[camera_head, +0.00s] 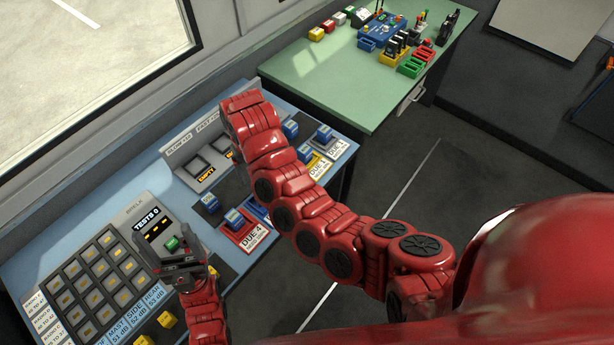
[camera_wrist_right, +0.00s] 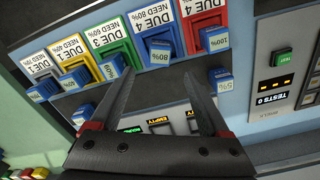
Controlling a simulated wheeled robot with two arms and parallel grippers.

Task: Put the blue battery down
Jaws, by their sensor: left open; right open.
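Several blue batteries are on the console. One marked 100% (camera_wrist_right: 215,38) and one marked 5% (camera_wrist_right: 222,82) are to the right. In the head view, the right arm hides its own gripper. My left gripper (camera_head: 168,262) is open over the test panel, near the green button (camera_head: 171,243).
Charger slots with an EMPTY display (camera_head: 207,174) are behind my right arm's side of the console. A keypad (camera_head: 100,270) fills the left. A green table (camera_head: 340,85) with small coloured blocks and racks stands at the back. Floor at right is clear.

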